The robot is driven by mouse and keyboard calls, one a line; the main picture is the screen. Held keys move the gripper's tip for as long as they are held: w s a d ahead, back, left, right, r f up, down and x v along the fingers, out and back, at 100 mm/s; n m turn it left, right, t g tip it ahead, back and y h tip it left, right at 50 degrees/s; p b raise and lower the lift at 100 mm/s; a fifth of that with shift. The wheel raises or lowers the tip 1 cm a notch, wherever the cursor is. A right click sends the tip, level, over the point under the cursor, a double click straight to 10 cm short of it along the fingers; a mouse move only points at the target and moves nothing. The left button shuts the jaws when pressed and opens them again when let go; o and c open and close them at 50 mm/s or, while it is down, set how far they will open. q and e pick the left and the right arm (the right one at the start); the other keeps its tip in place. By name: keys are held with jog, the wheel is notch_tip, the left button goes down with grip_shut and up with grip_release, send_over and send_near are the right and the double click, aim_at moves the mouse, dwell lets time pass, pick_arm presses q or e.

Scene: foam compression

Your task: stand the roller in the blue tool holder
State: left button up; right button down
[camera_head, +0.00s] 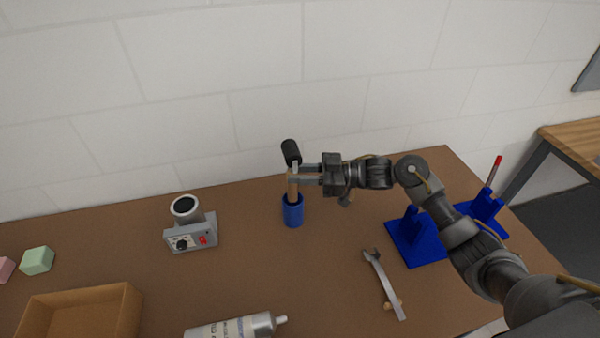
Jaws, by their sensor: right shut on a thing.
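The roller (291,153) has a black head at the top and a wooden handle below it. It stands nearly upright, its head tilted a little to the left. The blue tool holder (293,213) is a round cup on the table, and the lower end of the handle is inside or just behind its rim; I cannot tell how deep. My right gripper (294,174) comes in from the right, level, and is shut on the roller's handle just below the black head, above the holder. My left gripper is not in view.
A grey device with a round cup (190,228) stands left of the holder. A wrench (382,280) and a tube (235,328) lie in front. Blue stands (415,243) are at the right, near my arm. A cardboard box (125,312) and green block (37,260) are at left.

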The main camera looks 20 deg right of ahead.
jog(key=shift+f+b, duration=1.7)
jog(key=shift+f, duration=0.75)
jog(key=shift+f, duration=0.2)
